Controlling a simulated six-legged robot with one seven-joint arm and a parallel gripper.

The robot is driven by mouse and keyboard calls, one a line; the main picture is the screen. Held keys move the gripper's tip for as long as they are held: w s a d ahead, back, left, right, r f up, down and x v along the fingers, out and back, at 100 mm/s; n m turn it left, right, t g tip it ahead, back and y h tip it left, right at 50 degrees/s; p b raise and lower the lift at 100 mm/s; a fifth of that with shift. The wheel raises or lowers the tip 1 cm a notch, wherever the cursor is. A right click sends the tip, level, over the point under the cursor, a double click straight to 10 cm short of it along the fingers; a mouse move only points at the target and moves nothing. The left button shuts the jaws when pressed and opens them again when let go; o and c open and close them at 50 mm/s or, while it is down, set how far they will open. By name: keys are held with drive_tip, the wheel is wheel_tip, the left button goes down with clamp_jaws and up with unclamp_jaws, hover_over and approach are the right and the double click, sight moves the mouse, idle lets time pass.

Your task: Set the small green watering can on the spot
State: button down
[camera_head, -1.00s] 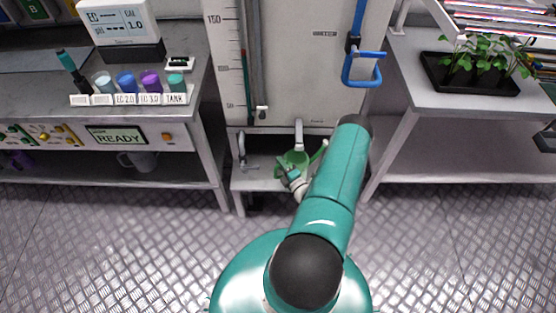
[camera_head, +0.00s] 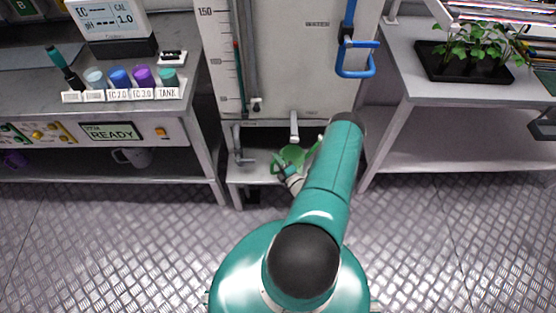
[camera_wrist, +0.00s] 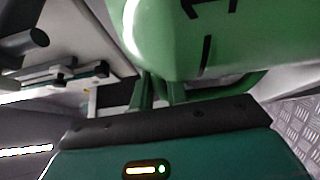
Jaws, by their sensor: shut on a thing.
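The small green watering can (camera_head: 293,154) is at the low shelf below the tank panel in the head view, partly hidden by my arm. In the wrist view the can's green body (camera_wrist: 200,35), with black marks on it, fills the top of the picture. My gripper (camera_wrist: 160,92) is shut on the can's green handle; in the head view the gripper (camera_head: 284,170) is small, just in front of the can. I cannot tell whether the can touches the shelf. The spot cannot be made out.
The low shelf (camera_head: 248,170) sits between a left bench (camera_head: 190,125) with cups and a right bench (camera_head: 400,130) with a black seedling tray (camera_head: 440,68). A tap (camera_head: 295,125) hangs above the can. A blue pipe handle (camera_head: 356,72) is higher up. The metal floor is clear.

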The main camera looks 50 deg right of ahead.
drive_tip(key=shift+f, duration=0.2)
drive_tip(key=c, duration=1.3)
unclamp_jaws()
drive_tip(key=v, duration=1.3)
drive_tip(key=shift+s, duration=0.4)
drive_tip(key=shift+a, duration=0.1)
